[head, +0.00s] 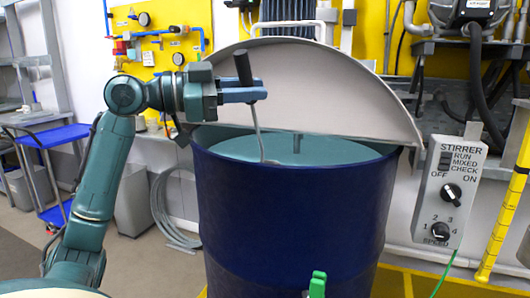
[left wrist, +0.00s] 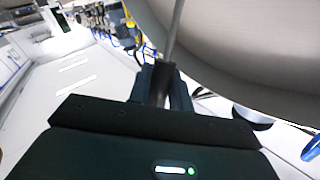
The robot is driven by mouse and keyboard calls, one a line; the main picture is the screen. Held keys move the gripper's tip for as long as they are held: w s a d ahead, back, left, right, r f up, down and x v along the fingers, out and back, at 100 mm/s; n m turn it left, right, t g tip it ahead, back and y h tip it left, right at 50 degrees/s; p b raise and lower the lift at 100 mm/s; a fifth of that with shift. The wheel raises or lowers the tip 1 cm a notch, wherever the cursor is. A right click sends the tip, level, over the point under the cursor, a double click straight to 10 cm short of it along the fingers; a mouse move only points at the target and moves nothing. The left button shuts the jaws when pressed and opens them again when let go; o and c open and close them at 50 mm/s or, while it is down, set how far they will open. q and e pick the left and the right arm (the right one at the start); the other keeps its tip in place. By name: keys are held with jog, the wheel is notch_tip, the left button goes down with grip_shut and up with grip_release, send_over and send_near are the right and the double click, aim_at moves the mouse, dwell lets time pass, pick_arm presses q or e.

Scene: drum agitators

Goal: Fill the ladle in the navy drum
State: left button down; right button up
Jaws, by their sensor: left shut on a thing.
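The navy drum (head: 290,220) stands in the middle of the head view with its grey half lid (head: 330,85) raised at the back. Pale blue liquid (head: 320,150) fills it to a little below the rim. My left gripper (head: 260,91) is shut on the black handle of the ladle (head: 243,68), above the drum's left rim. The ladle's thin shaft slants down into the drum, and its lower end is at the liquid's surface near the front rim. How much the bowl holds cannot be seen. The left wrist view also shows the ladle's shaft (left wrist: 174,32) between the fingers.
A stirrer control box (head: 449,190) with two knobs hangs right of the drum. A yellow marked tube (head: 508,205) stands at the far right. A blue cart (head: 50,140) is at the left. A green-tipped item (head: 317,284) shows at the bottom, in front of the drum.

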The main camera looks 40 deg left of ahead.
aim_at(248, 104)
pick_arm(q)
jog(key=shift+f+b, duration=1)
jog(key=shift+f, duration=0.1)
jog(key=shift+f+b, duration=0.45)
jog(key=shift+f, duration=0.05)
jog(key=shift+f+b, duration=0.95)
pick_arm(e)
jog(key=shift+s+d+f+n+t, duration=0.2)
jog(key=shift+f+n+t, duration=0.2)
jog(key=shift+f+t, duration=0.1)
pick_arm(q)
jog(key=shift+f, duration=0.1)
jog(key=shift+f+b, duration=0.25)
jog(key=shift+b, duration=0.1)
pick_arm(e)
jog(key=shift+f, duration=0.25)
jog(key=shift+s+f, duration=0.2)
jog(key=shift+f, duration=0.15)
jog(key=shift+r, duration=0.1)
